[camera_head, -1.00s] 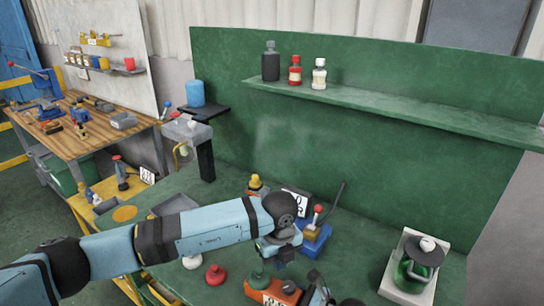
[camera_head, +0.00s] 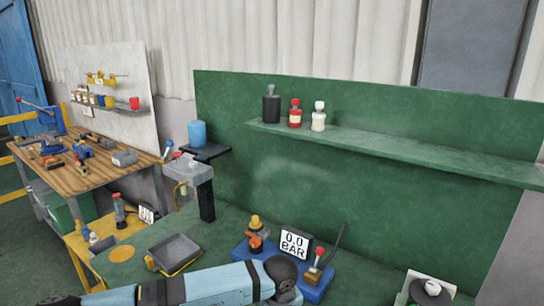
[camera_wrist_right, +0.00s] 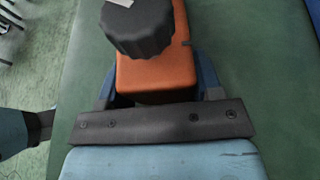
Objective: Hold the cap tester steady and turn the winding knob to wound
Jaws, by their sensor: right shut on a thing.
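The cap tester (camera_wrist_right: 152,78) is an orange block in the right wrist view, with a dark ribbed round knob (camera_wrist_right: 138,28) on top at its far end. A pale mark shows at the knob's upper edge, cut off by the frame; I cannot read which setting it points at. My right gripper (camera_wrist_right: 158,84) is shut on the orange block, its blue fingers on either side, and the knob is clear of them. The tester is out of the head view.
A grey tray (camera_head: 174,252) lies to the left. A green shelf (camera_head: 400,150) holds several bottles. A white-based stand (camera_head: 441,289) is at lower right.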

